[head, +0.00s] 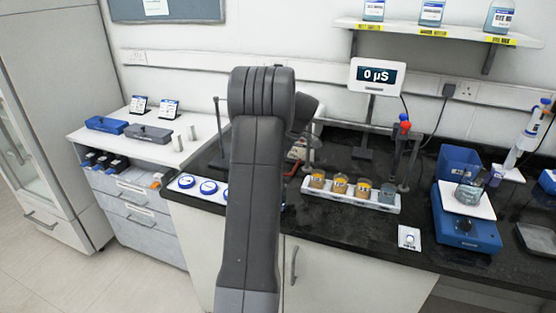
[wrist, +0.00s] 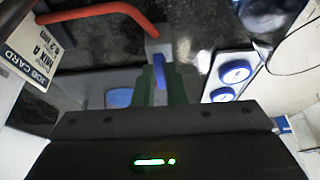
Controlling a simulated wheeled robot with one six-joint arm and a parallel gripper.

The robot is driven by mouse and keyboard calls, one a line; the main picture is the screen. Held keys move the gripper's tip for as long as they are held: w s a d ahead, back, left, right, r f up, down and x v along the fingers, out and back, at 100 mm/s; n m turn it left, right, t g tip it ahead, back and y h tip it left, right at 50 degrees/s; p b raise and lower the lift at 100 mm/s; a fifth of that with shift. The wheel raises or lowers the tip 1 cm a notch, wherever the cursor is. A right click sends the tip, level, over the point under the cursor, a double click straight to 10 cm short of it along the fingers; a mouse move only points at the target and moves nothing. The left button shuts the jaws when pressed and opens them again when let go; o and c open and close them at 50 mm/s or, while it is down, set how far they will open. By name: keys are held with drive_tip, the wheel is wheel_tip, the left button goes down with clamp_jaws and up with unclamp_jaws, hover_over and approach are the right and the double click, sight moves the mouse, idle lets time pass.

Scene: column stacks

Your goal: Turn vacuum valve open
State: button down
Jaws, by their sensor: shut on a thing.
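My gripper (wrist: 160,88) shows in the wrist view as two upright green fingers. They are shut on a narrow blue piece (wrist: 159,66), which looks like the vacuum valve's lever. The blue piece meets a pale block (wrist: 158,46), probably the valve body, just beyond the fingertips. A thick red tube (wrist: 100,10) bends down to this block. The exact angle of the lever is hard to tell. In the head view my own arm hides the gripper and the valve.
A job card (wrist: 25,40) stands left in the wrist view; a tray with blue-ringed round pieces (wrist: 236,72) lies right. In the head view, a white rack of amber jars (head: 350,200) and a blue device (head: 467,235) stand on the dark bench, right of my arm.

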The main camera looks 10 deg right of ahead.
idle(0.3)
drive_tip(key=c, duration=1.5)
unclamp_jaws()
drive_tip(key=v, duration=1.4)
drive_tip(key=shift+w+b, duration=0.1)
drive_tip(key=shift+b, duration=0.3)
drive_tip(key=shift+f, duration=0.15)
drive_tip(key=x, duration=1.3)
drive_tip(key=shift+a+f+p, duration=0.1)
drive_tip(key=shift+f+p, duration=0.2)
drive_tip(key=shift+p, duration=0.1)
